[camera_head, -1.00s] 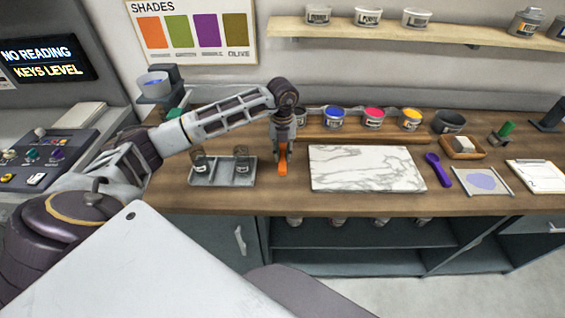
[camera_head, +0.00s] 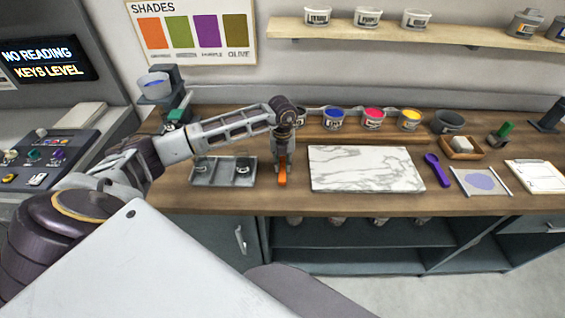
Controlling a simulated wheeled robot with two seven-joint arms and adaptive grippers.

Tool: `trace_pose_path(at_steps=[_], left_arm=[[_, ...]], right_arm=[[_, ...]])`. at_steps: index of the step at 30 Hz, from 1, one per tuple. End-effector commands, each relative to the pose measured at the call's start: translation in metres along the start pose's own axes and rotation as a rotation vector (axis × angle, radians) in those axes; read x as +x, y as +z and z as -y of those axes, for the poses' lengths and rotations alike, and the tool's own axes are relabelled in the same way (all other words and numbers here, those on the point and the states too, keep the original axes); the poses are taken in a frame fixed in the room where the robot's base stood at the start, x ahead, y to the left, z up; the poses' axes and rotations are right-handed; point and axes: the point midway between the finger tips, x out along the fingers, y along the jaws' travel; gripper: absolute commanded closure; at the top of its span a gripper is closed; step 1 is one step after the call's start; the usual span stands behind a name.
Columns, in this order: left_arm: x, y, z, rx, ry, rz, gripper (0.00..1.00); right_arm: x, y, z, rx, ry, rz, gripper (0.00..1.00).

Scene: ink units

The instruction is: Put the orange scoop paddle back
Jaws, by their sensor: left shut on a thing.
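The orange scoop paddle (camera_head: 282,180) hangs below my left gripper (camera_head: 282,162), which points down and is shut on it. The paddle is over the wooden counter, just left of the marble slab and right of the metal tray. Whether its lower end touches the counter I cannot tell. The gripper hides its upper part. A purple scoop paddle (camera_head: 438,170) lies on the counter right of the slab. My right gripper is not in view.
The marble slab (camera_head: 365,168) lies mid-counter. Behind the slab stand blue (camera_head: 333,118), red (camera_head: 373,118) and yellow (camera_head: 409,120) ink pots. A soap-like block in a wooden tray (camera_head: 461,147) is at right.

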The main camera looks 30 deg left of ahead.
Motion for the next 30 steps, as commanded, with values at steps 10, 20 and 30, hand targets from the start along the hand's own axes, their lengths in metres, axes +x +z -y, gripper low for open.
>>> trace_pose_path(at_steps=[10, 20, 30], left_arm=[[0.0017, 0.0004, 0.0002, 0.000, -0.001, 0.001, 1.00], [0.0028, 0.0004, 0.0001, 0.000, -0.001, 0.001, 0.57], [0.0017, 0.0004, 0.0000, 0.000, 0.000, 0.001, 0.57]], right_arm=[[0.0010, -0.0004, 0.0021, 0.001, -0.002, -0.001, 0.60], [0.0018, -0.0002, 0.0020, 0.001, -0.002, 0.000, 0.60], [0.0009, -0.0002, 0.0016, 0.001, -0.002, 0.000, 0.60]])
